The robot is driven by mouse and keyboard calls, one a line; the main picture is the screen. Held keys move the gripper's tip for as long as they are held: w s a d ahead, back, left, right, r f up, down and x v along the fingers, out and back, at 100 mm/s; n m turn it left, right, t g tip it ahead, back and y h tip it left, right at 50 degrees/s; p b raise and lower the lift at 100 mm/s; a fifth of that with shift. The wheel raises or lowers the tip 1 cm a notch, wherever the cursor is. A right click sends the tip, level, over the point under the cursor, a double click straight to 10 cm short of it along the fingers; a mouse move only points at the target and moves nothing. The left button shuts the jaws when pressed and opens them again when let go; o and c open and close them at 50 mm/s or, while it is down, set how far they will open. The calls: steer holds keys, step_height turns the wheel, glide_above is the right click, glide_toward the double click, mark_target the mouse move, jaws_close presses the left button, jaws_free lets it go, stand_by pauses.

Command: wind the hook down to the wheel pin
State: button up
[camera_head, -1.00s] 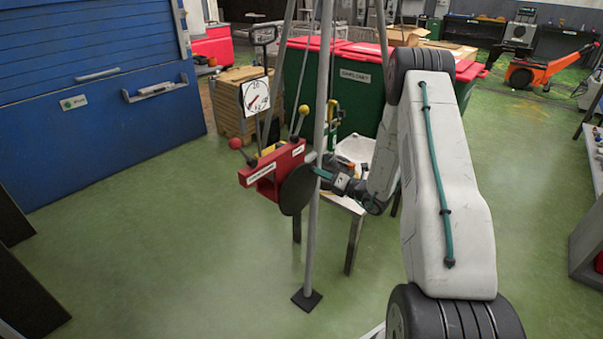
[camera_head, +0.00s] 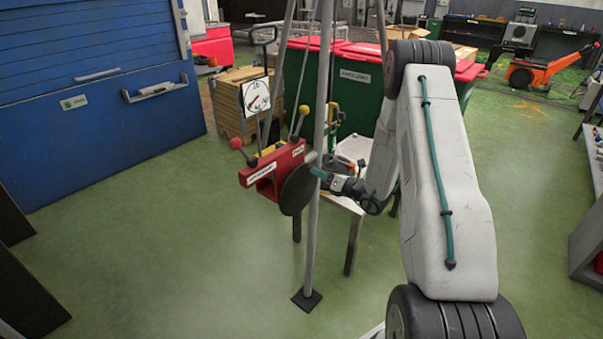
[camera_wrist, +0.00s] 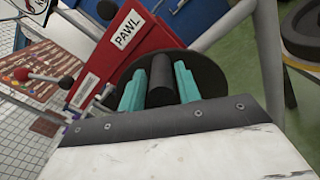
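A red winch box (camera_head: 272,171) labelled PAWL is fixed to a grey tripod leg. A dark round crank disc (camera_head: 297,189) is on its right side; the disc (camera_wrist: 205,75) also shows in the wrist view. My gripper (camera_wrist: 160,85) has teal fingers on either side of the disc's black cylindrical handle (camera_wrist: 161,75) and appears shut on it. In the head view my gripper (camera_head: 318,173) reaches the disc from the right. A white dial (camera_head: 255,95) with a red pointer stands above the winch. I cannot clearly make out the hook or the wheel pin.
A red-knobbed lever (camera_head: 236,143) and a yellow-knobbed lever (camera_head: 304,110) stick out of the winch. A small table (camera_head: 352,205) stands behind the tripod leg (camera_head: 313,240). Green bins (camera_head: 355,95) and a wooden crate (camera_head: 228,110) are behind.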

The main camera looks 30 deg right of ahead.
steer(key=o, duration=0.3)
steer(key=shift+d, duration=0.1)
steer(key=v, duration=0.8)
stand_by(0.4)
stand_by(0.4)
